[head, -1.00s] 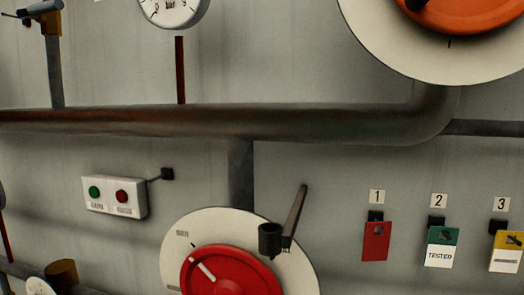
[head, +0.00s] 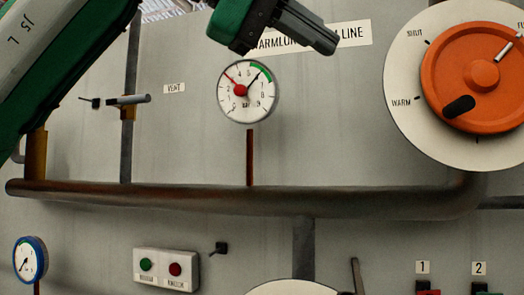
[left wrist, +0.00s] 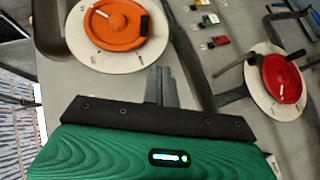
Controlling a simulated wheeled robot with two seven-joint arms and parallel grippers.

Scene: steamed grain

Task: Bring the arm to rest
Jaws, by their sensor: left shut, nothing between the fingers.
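My left arm comes in from the upper left of the head view. Its green and black gripper (head: 328,42) is shut and empty, in front of the panel near the top, above and right of the round gauge. In the left wrist view the dark fingers (left wrist: 162,86) are together with nothing between them. They point toward the panel, apart from the orange handwheel and the red handwheel as far as I can see. My right gripper is in no frame.
The panel carries an orange handwheel (head: 480,75), a gauge (head: 248,92), a long pipe (head: 240,200), a button box (head: 165,270) and a blue-rimmed gauge (head: 30,259). A red handwheel (left wrist: 283,79) and tags (left wrist: 217,42) show in the left wrist view.

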